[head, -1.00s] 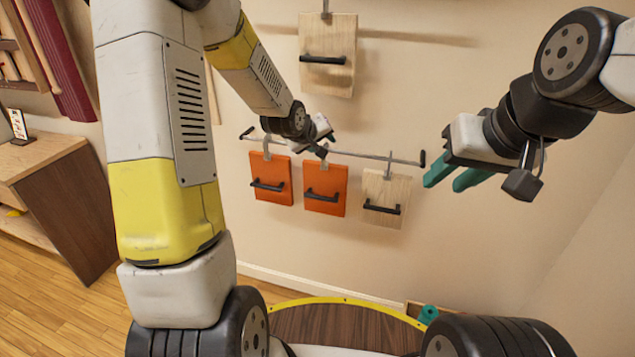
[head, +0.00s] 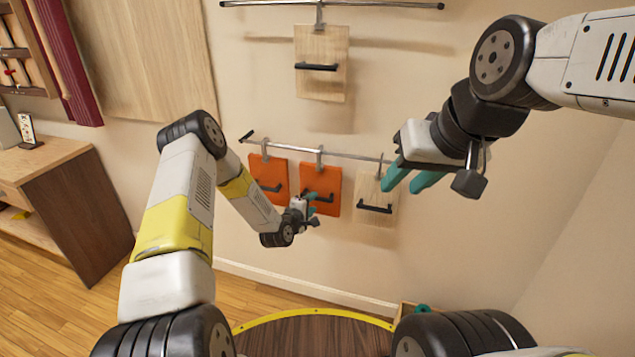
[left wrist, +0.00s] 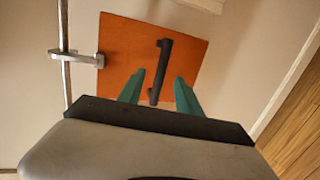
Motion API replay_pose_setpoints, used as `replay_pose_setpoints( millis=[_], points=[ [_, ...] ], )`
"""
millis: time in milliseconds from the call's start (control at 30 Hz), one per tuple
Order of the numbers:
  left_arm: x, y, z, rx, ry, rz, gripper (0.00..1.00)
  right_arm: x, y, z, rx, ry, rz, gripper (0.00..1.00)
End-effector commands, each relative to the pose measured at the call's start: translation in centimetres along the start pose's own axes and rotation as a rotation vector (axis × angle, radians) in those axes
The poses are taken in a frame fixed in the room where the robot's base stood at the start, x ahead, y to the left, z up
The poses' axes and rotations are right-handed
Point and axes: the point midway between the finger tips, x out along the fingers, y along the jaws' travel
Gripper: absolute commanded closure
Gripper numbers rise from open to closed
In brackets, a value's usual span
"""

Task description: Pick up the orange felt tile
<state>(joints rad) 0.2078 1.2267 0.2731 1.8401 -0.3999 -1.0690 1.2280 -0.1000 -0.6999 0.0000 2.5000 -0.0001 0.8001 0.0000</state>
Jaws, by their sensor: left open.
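Two orange felt tiles hang by hooks from a metal rail on the wall, each with a black bar handle. The left orange tile (head: 268,178) hangs clear of my grippers. My left gripper (head: 312,204) is in front of the right orange tile (head: 321,182). The left wrist view shows an orange tile (left wrist: 190,48) with its handle (left wrist: 161,72) between the open teal fingertips (left wrist: 158,88); whether they touch it I cannot tell. My right gripper (head: 408,180) is in front of the wall to the right, its teal fingers apart and empty.
A pale wooden tile (head: 374,194) hangs on the same rail (head: 345,153), right of the orange ones. Another wooden tile (head: 321,85) hangs above on a higher rail. A wooden cabinet (head: 75,215) stands at left. The wall at right is bare.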

Motion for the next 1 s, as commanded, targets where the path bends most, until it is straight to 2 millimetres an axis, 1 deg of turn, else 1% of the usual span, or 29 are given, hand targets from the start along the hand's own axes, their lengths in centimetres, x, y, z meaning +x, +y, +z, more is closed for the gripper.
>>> replay_pose_setpoints(
  millis=[333,467,667,867,900,1000],
  points=[
    [4.8,-0.2,-0.3,0.003,0.000,-0.001,0.59,0.0,0.0,0.0,0.000,0.000,0.000,0.64],
    [5.6,-0.2,-0.3,0.002,0.000,-0.003,0.59,0.0,0.0,0.0,0.000,0.000,0.000,0.64],
    [5.6,-0.2,-0.3,0.002,0.000,-0.003,0.59,0.0,0.0,0.0,0.000,0.000,0.000,0.64],
    [5.6,-0.2,-0.3,0.002,0.000,-0.003,0.96,0.0,0.0,0.0,0.000,0.000,0.000,0.64],
    [5.6,-0.2,-0.3,0.002,0.000,-0.003,1.00,0.0,0.0,0.0,0.000,0.000,0.000,0.64],
    [5.5,-0.2,-0.3,0.002,0.000,-0.003,1.00,0.0,0.0,0.0,0.000,0.000,0.000,0.64]
  ],
)
